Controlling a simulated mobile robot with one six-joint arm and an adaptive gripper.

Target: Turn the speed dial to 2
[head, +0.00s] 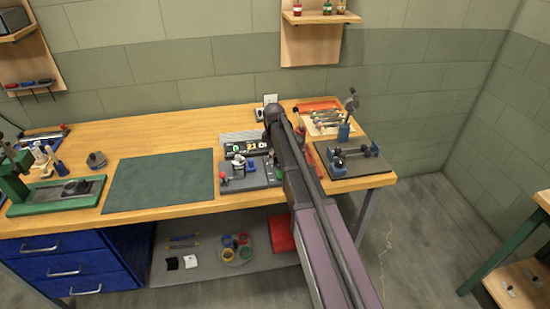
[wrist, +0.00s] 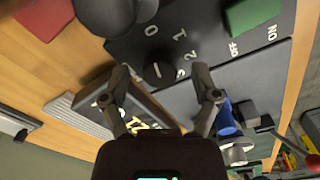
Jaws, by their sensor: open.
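The speed dial (wrist: 158,73) is a dark round knob with a short white mark, on a dark panel (wrist: 213,42). White numerals 0, 1, 2 and 3 curve around it in the wrist view. I cannot tell surely which numeral the mark points at. My gripper (wrist: 160,70) is open, with one finger on each side of the dial. I cannot tell whether either finger touches it. In the head view my arm hides the dial and most of my gripper.
A green switch (wrist: 250,15) marked off and ON sits beside the dial. A dark rounded object (wrist: 105,15) is close on the other side. The thruster stand (head: 245,178) with a red knob, a green mat (head: 160,182) and a tool tray (head: 322,118) are on the bench.

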